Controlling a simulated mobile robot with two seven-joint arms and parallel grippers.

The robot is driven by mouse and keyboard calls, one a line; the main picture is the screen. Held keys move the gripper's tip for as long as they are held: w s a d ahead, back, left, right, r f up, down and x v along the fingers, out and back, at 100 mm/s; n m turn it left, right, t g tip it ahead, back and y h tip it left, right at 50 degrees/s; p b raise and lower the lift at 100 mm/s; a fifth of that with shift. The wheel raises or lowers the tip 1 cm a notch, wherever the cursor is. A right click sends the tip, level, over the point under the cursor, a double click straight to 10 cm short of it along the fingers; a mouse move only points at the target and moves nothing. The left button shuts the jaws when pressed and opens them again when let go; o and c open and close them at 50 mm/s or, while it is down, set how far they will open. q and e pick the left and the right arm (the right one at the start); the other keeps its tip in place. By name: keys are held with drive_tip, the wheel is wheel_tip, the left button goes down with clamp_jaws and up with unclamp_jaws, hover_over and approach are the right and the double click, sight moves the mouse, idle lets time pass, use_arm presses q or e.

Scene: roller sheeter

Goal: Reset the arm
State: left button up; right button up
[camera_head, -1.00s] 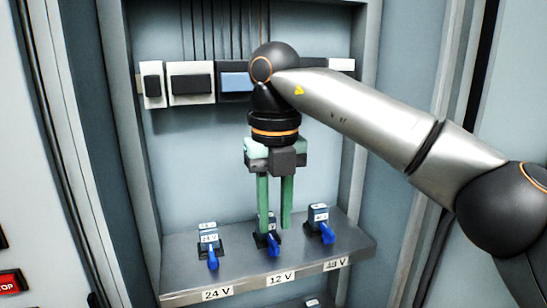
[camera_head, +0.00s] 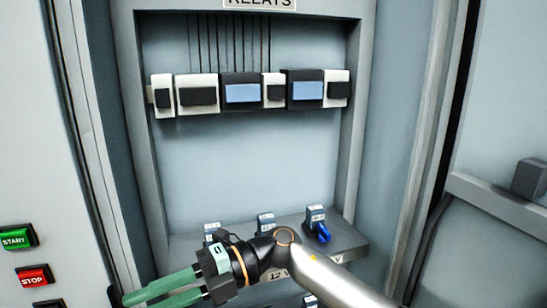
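My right arm (camera_head: 320,278) comes in from the bottom right across the front of the breaker shelf. Its gripper (camera_head: 142,302) is at the lower left, with two green fingers pointing left. The fingers are apart and nothing shows between them; the tip of the lower one is cut off by the frame's bottom edge. My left gripper is not in view.
The shelf (camera_head: 338,240) carries a left switch (camera_head: 212,229), a middle switch (camera_head: 266,221) and a right switch (camera_head: 317,220) with a blue lever. Relays (camera_head: 242,92) line the cabinet's back wall. Green START (camera_head: 16,238) and red STOP (camera_head: 35,276) buttons are at left.

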drive_tip(key=w+d+f+m+t+y+p, duration=0.1)
drive_tip(key=w+d+f+m+t+y, duration=0.3)
drive_tip(key=m+t, duration=0.65)
drive_tip(key=w+d+f+m+t+y+p, duration=0.1)
drive_tip(key=w+d+m+t, duration=0.45)
drive_tip(key=m+t, duration=0.55)
drive_tip(key=d+f+m+t+h+p, duration=0.1)
drive_tip(key=d+f+m+t+h, duration=0.3)
drive_tip(key=d+f+m+h, duration=0.7)
use_arm(q)
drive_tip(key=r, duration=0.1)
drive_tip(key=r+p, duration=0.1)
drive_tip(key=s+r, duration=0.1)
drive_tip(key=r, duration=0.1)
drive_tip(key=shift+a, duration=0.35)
drive_tip(key=shift+p, duration=0.35)
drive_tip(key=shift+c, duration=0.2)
use_arm(e)
drive_tip(key=s+d+f+m+g+h, duration=0.3)
drive_tip(key=s+d+f, duration=0.3)
drive_tip(key=s+f, duration=0.4)
drive_tip(key=s+d+f+m+g+h, duration=0.3)
drive_tip(key=s+d+f+g, duration=0.2)
drive_tip(key=s+f, duration=0.5)
drive_tip(key=shift+d+f+h, duration=0.3)
drive_tip(key=shift+d+f, duration=0.15)
drive_tip(key=shift+d, duration=0.8)
